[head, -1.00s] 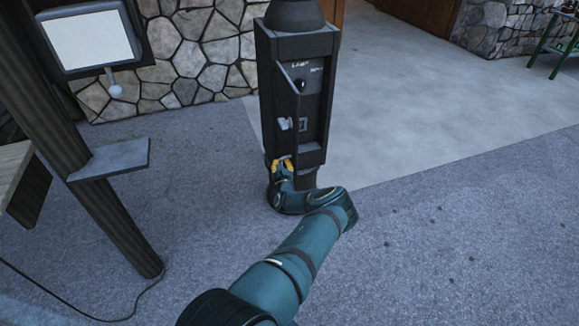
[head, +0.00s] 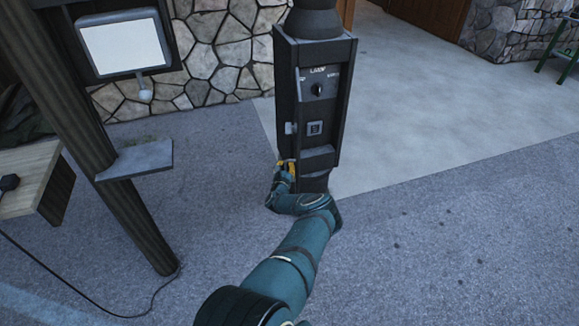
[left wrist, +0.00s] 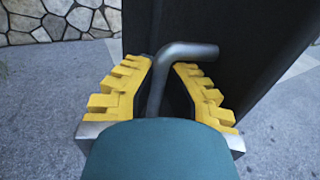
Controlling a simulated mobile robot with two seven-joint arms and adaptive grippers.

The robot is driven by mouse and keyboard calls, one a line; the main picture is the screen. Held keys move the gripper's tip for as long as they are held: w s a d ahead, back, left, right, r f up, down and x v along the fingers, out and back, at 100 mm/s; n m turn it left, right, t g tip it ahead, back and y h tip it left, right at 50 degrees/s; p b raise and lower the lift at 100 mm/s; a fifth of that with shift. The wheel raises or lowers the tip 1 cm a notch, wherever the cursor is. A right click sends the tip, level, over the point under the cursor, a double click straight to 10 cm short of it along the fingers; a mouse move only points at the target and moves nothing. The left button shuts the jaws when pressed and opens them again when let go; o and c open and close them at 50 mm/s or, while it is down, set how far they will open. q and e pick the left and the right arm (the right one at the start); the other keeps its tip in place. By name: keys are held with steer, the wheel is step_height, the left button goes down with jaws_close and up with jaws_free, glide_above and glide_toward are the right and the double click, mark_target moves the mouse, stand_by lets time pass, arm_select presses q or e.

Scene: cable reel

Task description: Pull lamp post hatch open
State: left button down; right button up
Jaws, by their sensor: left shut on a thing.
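The dark lamp post (head: 347,100) stands in the middle of the head view, with its front compartment exposed. Its hatch (head: 287,90) is swung out to the left side and shows nearly edge-on. In the left wrist view a dark panel, which looks like the hatch (left wrist: 245,45), fills the upper right. A bent grey metal handle (left wrist: 188,50) sticks out from it. My left gripper (head: 286,165) is low at the post's left side. Its yellow fingers (left wrist: 165,95) are shut around the handle. My right gripper is out of view.
Inside the compartment are a black knob (head: 318,90) and a square socket (head: 314,128). A wooden post with a small grey shelf (head: 135,160) stands to the left. A stone wall (head: 225,50) is behind.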

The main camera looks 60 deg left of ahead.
arm_select(q)
steer(key=shift+s+f, duration=0.15)
steer(key=c, duration=1)
jaws_free()
steer(key=v, duration=1.2)
steer(key=shift+r, duration=0.2)
